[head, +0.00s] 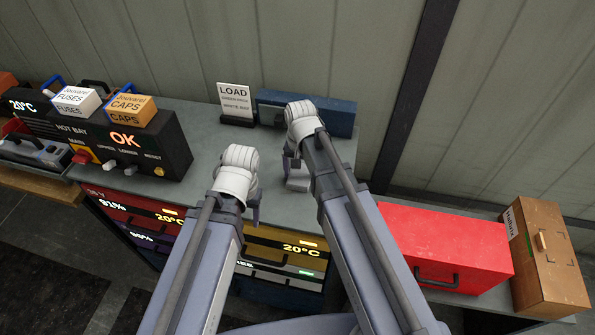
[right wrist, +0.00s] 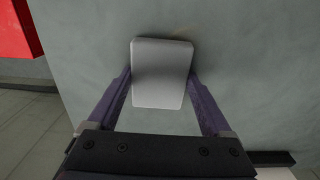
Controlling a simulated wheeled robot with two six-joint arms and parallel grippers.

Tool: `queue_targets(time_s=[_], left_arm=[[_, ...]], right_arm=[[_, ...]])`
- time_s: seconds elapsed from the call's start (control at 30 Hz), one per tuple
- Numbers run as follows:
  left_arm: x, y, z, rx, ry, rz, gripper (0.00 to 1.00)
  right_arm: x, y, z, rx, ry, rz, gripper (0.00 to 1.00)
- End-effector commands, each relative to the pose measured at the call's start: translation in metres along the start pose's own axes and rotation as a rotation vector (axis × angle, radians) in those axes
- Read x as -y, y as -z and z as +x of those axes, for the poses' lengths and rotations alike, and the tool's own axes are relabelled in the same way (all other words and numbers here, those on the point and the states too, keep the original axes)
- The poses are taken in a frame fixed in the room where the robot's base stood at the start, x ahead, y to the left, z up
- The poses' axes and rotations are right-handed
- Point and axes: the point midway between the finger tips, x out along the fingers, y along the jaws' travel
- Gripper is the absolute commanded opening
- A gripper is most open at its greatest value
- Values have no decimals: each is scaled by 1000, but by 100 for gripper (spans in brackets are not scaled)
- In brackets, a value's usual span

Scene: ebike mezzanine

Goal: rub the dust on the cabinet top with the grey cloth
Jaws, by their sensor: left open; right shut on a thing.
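The cabinet top (head: 200,150) is a grey-green surface with coloured drawers below its front edge. My right gripper (head: 297,168) is shut on the grey cloth (right wrist: 162,73), a pale rounded block shape between both fingers in the right wrist view. In the head view the cloth (head: 297,184) shows low at the cabinet top, partly hidden by the gripper. I cannot tell whether it touches the surface. A faint brownish smudge, possibly dust, shows beside the cloth's far edge in the right wrist view. My left gripper (head: 256,211) is open and empty near the cabinet's front edge.
A LOAD sign (head: 235,98) and a blue box (head: 335,116) stand at the back. A black HOT BAY unit (head: 150,150) with small boxes on it stands left. A red case (head: 440,250) and a wooden box (head: 548,260) are right.

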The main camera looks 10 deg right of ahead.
Motion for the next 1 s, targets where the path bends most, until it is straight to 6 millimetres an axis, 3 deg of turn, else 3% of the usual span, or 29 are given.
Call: queue_targets(time_s=[0.4,0.73,1.0], left_arm=[[0,0,1,0,0,0,59],[0,0,1,0,0,0,59],[0,0,-1,0,0,0,59]], right_arm=[[0,-31,1,1,2,-2,32],[6,-32,1,2,3,-3,32],[28,-31,-1,1,3,-4,32]])
